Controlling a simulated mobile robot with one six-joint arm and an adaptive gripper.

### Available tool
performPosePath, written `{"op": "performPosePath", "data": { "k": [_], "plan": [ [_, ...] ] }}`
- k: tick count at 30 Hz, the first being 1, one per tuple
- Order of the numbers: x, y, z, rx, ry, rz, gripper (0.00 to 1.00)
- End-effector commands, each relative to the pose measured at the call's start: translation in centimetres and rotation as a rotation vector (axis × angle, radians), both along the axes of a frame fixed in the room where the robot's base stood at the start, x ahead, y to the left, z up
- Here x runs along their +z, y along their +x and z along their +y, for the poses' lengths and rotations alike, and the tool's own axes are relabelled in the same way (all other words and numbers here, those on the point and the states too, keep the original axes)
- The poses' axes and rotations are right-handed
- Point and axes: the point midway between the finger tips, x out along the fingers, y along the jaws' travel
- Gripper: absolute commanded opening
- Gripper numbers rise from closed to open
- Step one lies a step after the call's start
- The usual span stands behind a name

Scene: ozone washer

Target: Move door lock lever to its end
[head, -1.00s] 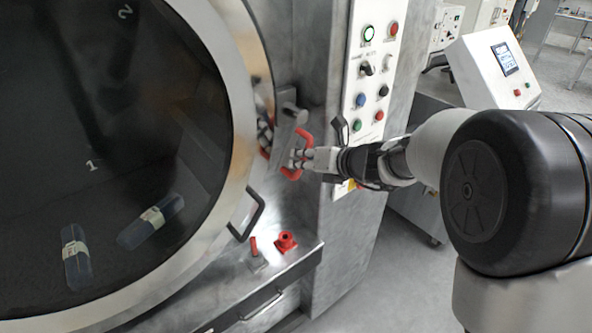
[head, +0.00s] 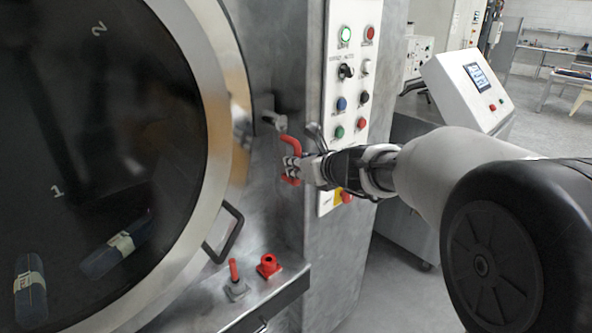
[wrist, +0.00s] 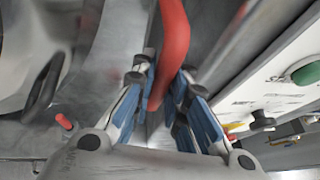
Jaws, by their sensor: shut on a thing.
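The door lock lever has a red bent handle (head: 293,148) and a grey metal end (head: 268,117) at the right edge of the round door. In the head view the handle hangs down from the grey end. My gripper (head: 291,167) is shut on the lower part of the handle. In the wrist view the red handle (wrist: 174,42) runs down between the blue-padded fingers of my gripper (wrist: 165,88). The fingers partly hide the handle's lower end.
The round glass door (head: 105,130) fills the left, with a black door handle (head: 228,232) on its rim. A control panel (head: 350,100) with buttons stands close right of the lever. A red knob (head: 268,265) and a small red-tipped lever (head: 234,272) sit on the ledge below.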

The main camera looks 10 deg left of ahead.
Motion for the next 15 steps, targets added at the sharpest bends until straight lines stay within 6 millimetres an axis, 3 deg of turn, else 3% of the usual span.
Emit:
{"op": "performPosePath", "data": {
  "k": [8,9,15],
  "plan": [
    [0.09,0.09,-0.14,-0.001,-0.007,-0.006,0.00],
    [0.09,0.10,-0.15,-0.001,-0.007,-0.006,0.14],
    [0.10,0.08,-0.12,-0.001,-0.006,-0.004,0.28]
  ]
}}
